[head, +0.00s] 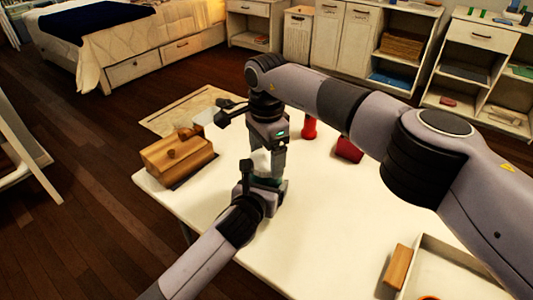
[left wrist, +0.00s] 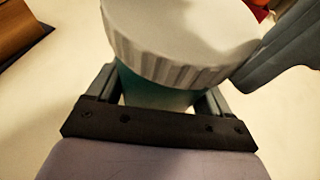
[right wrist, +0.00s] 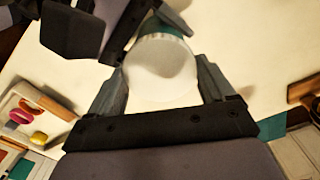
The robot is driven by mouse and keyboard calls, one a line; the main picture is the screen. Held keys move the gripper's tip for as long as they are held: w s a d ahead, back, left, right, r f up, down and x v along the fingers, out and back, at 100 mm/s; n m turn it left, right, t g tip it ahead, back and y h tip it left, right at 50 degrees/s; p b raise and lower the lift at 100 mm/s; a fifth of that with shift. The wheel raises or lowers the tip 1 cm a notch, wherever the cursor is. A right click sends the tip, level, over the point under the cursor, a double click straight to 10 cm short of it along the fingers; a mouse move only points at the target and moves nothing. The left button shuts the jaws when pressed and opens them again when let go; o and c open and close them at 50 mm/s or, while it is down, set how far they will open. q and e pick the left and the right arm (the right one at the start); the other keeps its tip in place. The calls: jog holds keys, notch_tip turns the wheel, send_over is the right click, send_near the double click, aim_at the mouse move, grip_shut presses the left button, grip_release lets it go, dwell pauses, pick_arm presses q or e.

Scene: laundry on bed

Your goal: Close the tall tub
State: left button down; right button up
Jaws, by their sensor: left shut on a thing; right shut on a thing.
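The tall tub has a white ribbed lid (left wrist: 180,35) above a teal body (left wrist: 160,92). In the head view the tub's white lid (head: 261,161) is partly hidden between my two grippers. My left gripper (head: 265,186) is shut around the teal body from the near side. My right gripper (head: 268,155) comes from above and is shut on the white lid, which also shows between its fingers in the right wrist view (right wrist: 160,75). The lid sits at the top of the body. I cannot tell whether it is fully seated.
A wooden box (head: 178,155) stands on the white table (head: 310,220) at the left. A red cylinder (head: 309,128) and a red block (head: 348,150) are behind my right arm. A tray (head: 445,255) and a wooden block (head: 398,266) are at the right. The front middle is clear.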

jog(key=m, duration=0.6)
jog(key=shift+m, duration=0.3)
jog(key=m, duration=1.2)
jog(key=shift+m, duration=0.3)
jog(key=m, duration=0.6)
jog(key=o, duration=1)
notch_tip(320, 180, up, 12)
